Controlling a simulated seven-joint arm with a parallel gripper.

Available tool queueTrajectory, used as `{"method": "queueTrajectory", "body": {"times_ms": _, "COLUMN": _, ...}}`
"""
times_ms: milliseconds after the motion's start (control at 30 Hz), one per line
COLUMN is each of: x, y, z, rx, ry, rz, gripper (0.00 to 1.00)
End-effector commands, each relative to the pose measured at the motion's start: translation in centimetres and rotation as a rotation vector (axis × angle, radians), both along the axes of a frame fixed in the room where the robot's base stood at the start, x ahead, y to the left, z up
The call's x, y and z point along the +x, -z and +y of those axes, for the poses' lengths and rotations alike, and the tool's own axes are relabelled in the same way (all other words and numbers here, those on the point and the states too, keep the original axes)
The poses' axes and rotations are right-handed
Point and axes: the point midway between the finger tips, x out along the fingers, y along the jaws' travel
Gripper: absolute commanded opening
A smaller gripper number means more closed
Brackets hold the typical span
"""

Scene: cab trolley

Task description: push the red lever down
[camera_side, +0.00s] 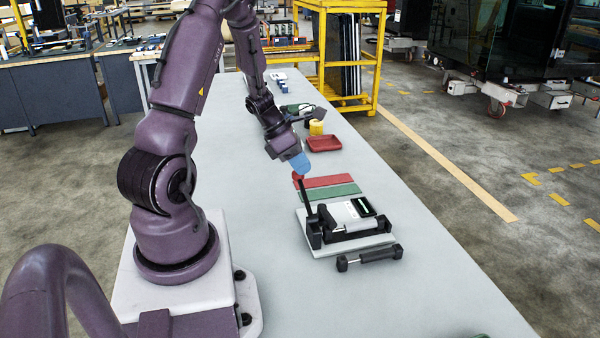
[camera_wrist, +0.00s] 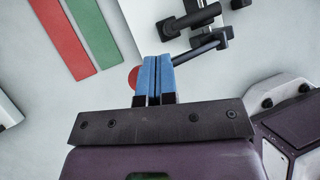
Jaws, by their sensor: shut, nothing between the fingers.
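The lever is a black rod (camera_side: 306,202) with a red knob at its top, standing up and tilted slightly left from a black base on a light plate (camera_side: 322,250). In the wrist view the rod (camera_wrist: 193,53) runs behind my fingers, and part of the red knob (camera_wrist: 133,76) shows at their left edge. My gripper (camera_side: 301,167) has blue fingers pressed together with nothing between them. It is just above the lever's top, largely covering the knob in the side view. The fingers also show in the wrist view (camera_wrist: 158,60). I cannot tell whether they touch the knob.
A red strip (camera_side: 322,182) and a green strip (camera_side: 335,192) lie behind the plate. A device with a dark screen (camera_side: 363,207) is on the plate. A red tray (camera_side: 323,143) and yellow cylinder (camera_side: 316,128) stand farther back.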

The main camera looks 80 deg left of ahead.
Motion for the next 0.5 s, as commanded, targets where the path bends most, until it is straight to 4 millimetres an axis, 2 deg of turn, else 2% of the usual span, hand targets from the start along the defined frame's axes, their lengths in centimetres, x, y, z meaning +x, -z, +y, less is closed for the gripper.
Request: {"method": "queueTrajectory", "body": {"times_ms": 500, "x": 0.0, "y": 0.63, "z": 0.21, "rx": 0.0, "ry": -0.001, "rz": 0.0, "gripper": 0.0}}
